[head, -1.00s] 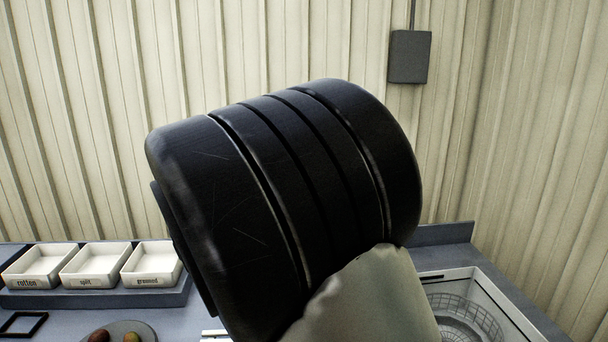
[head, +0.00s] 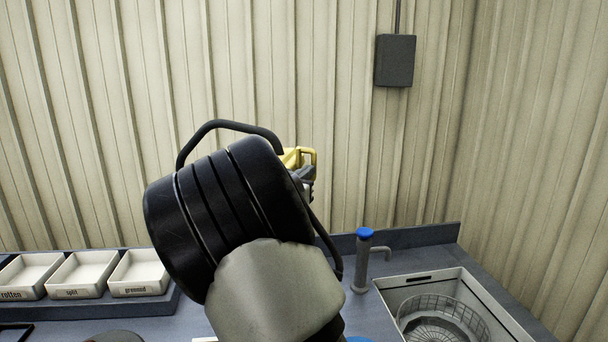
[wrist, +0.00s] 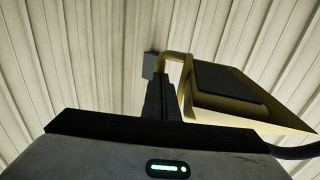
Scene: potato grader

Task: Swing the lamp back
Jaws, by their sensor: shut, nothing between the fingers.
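In the head view only a grey bit of my gripper (head: 306,174) shows beside the yellow part.
White labelled trays (head: 84,272) stand on a ledge at the left. A blue-topped tap (head: 364,250) stands beside a sink with a wire basket (head: 440,318) at the right. A grey box (head: 395,60) hangs on the corrugated wall. The counter in front is largely hidden by my arm.

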